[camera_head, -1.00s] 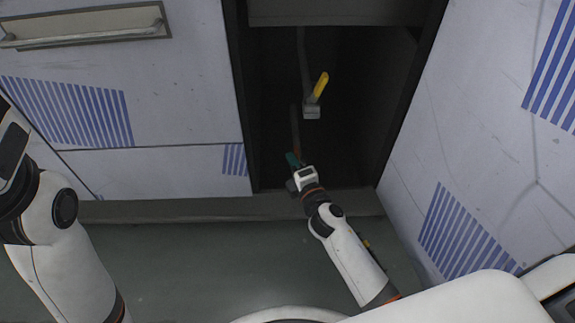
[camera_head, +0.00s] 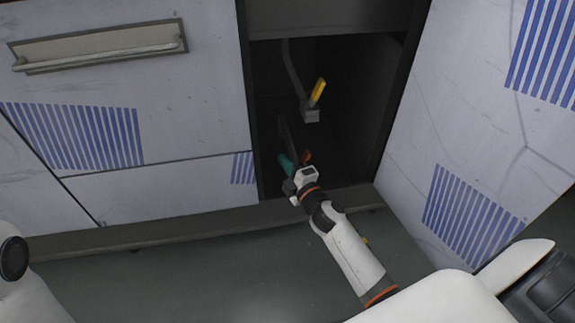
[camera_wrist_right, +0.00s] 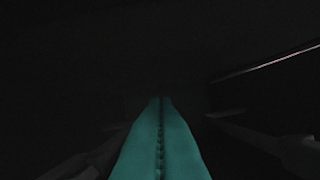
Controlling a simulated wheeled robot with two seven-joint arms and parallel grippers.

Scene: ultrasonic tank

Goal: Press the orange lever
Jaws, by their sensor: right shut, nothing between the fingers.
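My right gripper (camera_head: 284,160) has teal fingers and reaches into the dark open bay of the cabinet. In the right wrist view its teal fingers (camera_wrist_right: 161,135) are pressed together with nothing between them. A small orange-red piece (camera_head: 306,157), perhaps the orange lever, shows just right of the fingertips, partly hidden by the wrist. I cannot tell whether the fingers touch it. Farther up in the bay, a yellow lever (camera_head: 318,91) stands tilted on a grey valve body (camera_head: 310,116), apart from the gripper. My left gripper is out of view.
The bay has dark side walls and a bottom sill (camera_head: 215,216). A drawer with a metal handle (camera_head: 100,47) is left of it, and a white striped panel (camera_head: 470,100) stands at right. A thin grey pipe (camera_head: 292,68) runs down to the valve.

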